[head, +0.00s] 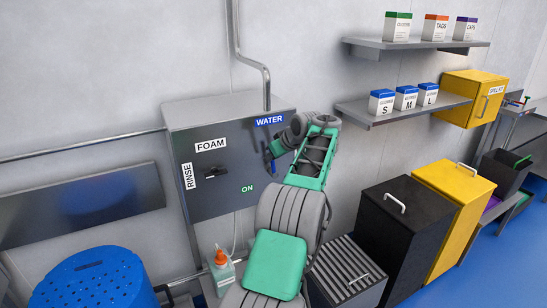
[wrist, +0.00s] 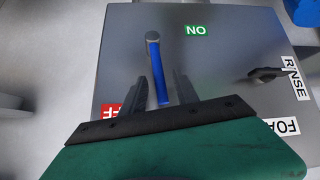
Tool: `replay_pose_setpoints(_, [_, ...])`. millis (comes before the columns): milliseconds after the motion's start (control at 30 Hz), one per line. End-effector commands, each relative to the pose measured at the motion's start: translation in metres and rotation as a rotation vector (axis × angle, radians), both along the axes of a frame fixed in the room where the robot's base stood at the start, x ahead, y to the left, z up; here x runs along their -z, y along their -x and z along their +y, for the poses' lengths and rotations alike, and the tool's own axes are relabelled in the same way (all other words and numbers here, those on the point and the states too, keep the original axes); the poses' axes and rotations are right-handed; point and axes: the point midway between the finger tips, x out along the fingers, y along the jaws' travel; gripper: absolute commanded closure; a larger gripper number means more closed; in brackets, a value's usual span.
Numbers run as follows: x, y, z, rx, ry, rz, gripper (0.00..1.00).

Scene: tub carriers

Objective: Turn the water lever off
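The blue water lever (wrist: 158,72) is on the grey control panel (wrist: 225,65). In the wrist view it runs from a round grey pivot down the picture, away from the green ON label (wrist: 196,30). A red label, partly hidden by my gripper, shows at the lower left (wrist: 109,111). My gripper (wrist: 159,78) is open, with one finger on each side of the lever and gaps visible on both sides. In the head view my gripper is at the panel's right side below the WATER label (head: 270,120), and my arm hides much of the lever.
A black FOAM/RINSE knob (head: 214,172) is left on the panel. A spray bottle with an orange top (head: 222,265) and a blue tub (head: 92,280) stand below. Black (head: 400,235) and yellow (head: 452,205) bins stand right, under shelves with small boxes (head: 381,101).

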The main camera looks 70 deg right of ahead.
Motion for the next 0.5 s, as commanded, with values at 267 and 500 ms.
replay_pose_setpoints(267, [-0.038,0.031,0.021,0.001,0.004,0.001,0.64])
replay_pose_setpoints(500, [-0.053,0.042,0.030,0.001,0.001,0.000,0.64])
